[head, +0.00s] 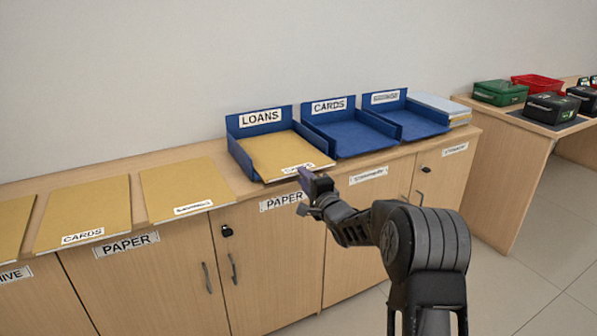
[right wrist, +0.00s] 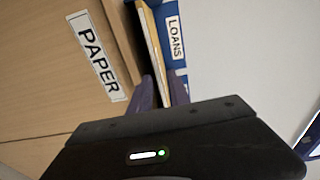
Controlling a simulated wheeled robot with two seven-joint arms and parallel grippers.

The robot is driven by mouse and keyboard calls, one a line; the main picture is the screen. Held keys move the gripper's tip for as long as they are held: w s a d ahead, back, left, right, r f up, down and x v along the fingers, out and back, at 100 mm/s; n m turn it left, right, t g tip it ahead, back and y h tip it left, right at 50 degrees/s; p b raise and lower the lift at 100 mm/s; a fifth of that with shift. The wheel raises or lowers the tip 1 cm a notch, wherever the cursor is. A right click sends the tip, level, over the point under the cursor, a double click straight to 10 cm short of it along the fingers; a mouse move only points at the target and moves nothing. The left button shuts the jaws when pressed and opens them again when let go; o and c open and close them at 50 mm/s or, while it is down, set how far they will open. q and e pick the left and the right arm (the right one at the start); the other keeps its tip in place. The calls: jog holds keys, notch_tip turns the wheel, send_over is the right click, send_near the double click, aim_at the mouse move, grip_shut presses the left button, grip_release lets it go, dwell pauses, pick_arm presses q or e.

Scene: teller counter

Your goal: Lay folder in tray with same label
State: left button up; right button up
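Three blue trays stand in a row on the counter: the LOANS tray (head: 262,118), the CARDS tray (head: 328,106) and a right tray (head: 385,98) whose label is too small to read. A tan folder (head: 275,150) lies in the LOANS tray, its front end over the tray's open front. Its label is partly hidden and hard to read, possibly CARDS. My right gripper (head: 306,180) is at the folder's front edge. In the right wrist view the folder's edge (right wrist: 152,45) runs toward the space between the purple fingertips (right wrist: 161,90); I cannot tell whether they grip it. My left gripper is not in view.
More tan folders lie to the left: one labelled CARDS (head: 85,215), one with an unclear label (head: 187,187). A pale stack (head: 440,107) stands right of the trays. A second desk (head: 520,140) at the right holds green, red and black boxes. Cabinet fronts drop below the counter.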

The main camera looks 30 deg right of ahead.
aim_at(300, 165)
jog(key=shift+w+d, duration=0.1)
jog(key=shift+w, duration=1.5)
grip_shut()
jog(key=shift+r+p, duration=0.75)
jog(key=shift+r, duration=0.7)
jog(key=shift+f, duration=0.15)
